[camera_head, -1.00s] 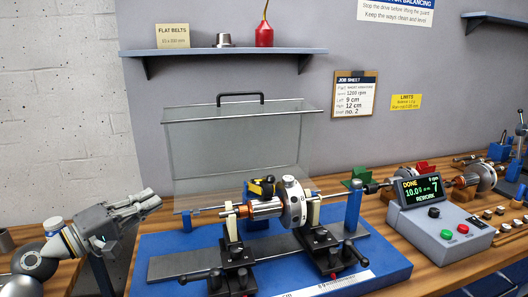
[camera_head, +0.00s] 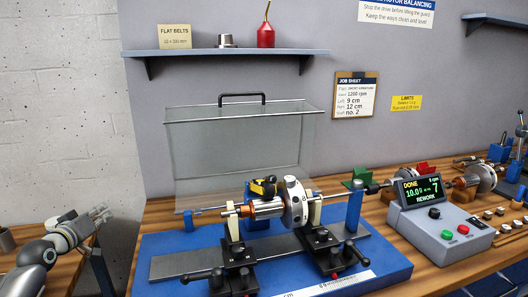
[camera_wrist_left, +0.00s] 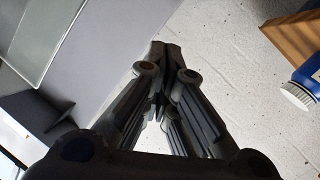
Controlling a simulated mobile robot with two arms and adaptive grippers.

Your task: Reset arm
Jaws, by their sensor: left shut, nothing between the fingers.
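My left gripper (camera_head: 101,214) is at the far left of the head view, near the left part of the wooden bench. It is shut and empty, and its fingers point right and slightly up. In the left wrist view its fingertips (camera_wrist_left: 166,48) meet in front of the pale wall. My right gripper is in neither view.
The balancing machine on its blue base (camera_head: 385,274) carries a rotor (camera_head: 294,203), with a clear guard (camera_head: 238,140) behind. A control box (camera_head: 447,236) reads DONE and REWORK. A shelf (camera_head: 240,54) hangs above. The wooden bench (camera_head: 159,208) edge lies beside my gripper.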

